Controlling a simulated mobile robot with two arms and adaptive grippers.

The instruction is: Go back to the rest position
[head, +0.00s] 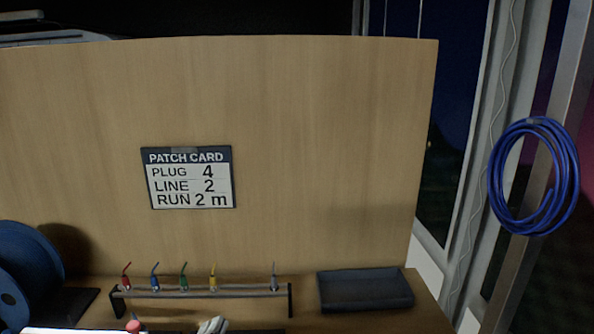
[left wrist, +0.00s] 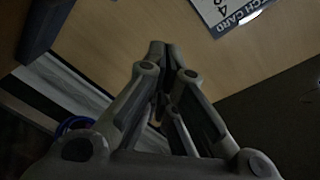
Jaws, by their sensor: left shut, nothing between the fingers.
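My left gripper (left wrist: 160,48) is shut and empty in the left wrist view, its fingertips together in front of the wooden panel. In the head view only a pale tip of what looks like my left gripper (head: 212,325) shows at the bottom edge, in front of the rack. The patch card (head: 190,178) is on the panel and reads plug 4, line 2, run 2 m. Part of the card also shows at the top right of the left wrist view (left wrist: 235,12). My right gripper is not in view.
A rack (head: 245,291) holds red, blue, green, yellow and grey plugs, with a gap before the grey one. A dark tray (head: 365,290) stands right of it. A blue reel (head: 25,275) is at left; a blue cable coil (head: 535,125) hangs at right.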

